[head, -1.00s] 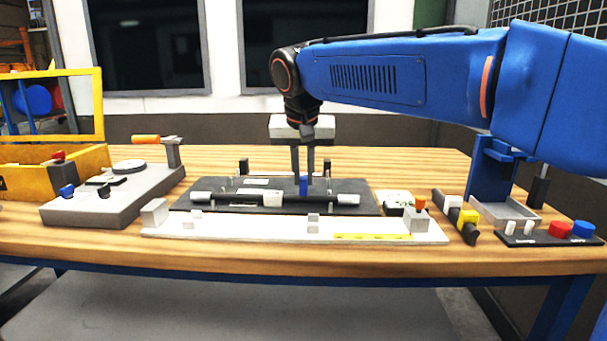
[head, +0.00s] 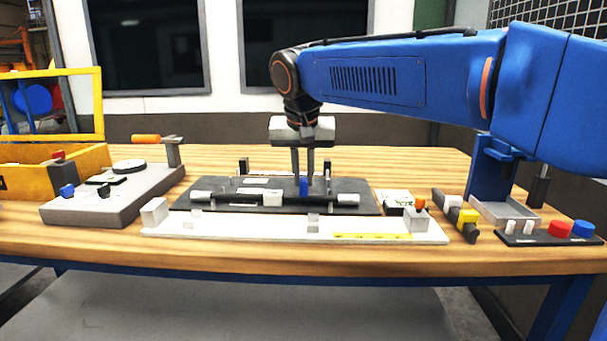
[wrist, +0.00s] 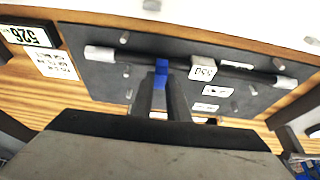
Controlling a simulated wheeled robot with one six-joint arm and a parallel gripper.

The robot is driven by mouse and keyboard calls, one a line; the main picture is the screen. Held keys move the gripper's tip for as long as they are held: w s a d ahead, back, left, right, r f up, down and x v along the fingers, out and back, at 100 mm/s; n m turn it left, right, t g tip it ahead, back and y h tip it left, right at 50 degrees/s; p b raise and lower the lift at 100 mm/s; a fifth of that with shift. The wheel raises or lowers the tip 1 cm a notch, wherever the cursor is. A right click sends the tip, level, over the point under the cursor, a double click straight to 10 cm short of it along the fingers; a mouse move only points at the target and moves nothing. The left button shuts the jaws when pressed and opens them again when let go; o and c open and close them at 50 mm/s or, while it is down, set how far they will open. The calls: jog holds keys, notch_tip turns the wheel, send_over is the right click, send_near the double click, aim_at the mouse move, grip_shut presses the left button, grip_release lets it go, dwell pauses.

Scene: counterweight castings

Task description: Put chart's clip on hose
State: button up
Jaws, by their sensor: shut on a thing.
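The hose (head: 245,199) is a dark rod with pale ends, lying across a dark board (head: 360,188). It also shows in the wrist view (wrist: 130,55). My gripper (head: 303,179) points down over the right half of the hose and is shut on a small blue clip (head: 303,187). In the wrist view the blue clip (wrist: 160,74) is at the fingertips and overlaps the hose's line. I cannot tell whether it is seated around the hose or just against it. A white label reading 530 (wrist: 203,73) is beside the clip. A printed card (wrist: 55,64) lies beside the board.
A white strip with small blocks (head: 260,229) runs in front of the board. A grey fixture (head: 110,200) and yellow bin (head: 85,160) stand left. Yellow and black parts (head: 467,218) and a button panel (head: 545,236) are right. A black 526 plate (wrist: 27,35) is near the card.

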jog(key=shift+f, duration=1.1)
dwell(0.7)
jog(key=o, duration=0.9)
jog(key=shift+c, duration=0.2)
jog(key=shift+r, duration=0.15)
jog(key=shift+r, duration=3.4)
jog(key=shift+s, duration=0.1)
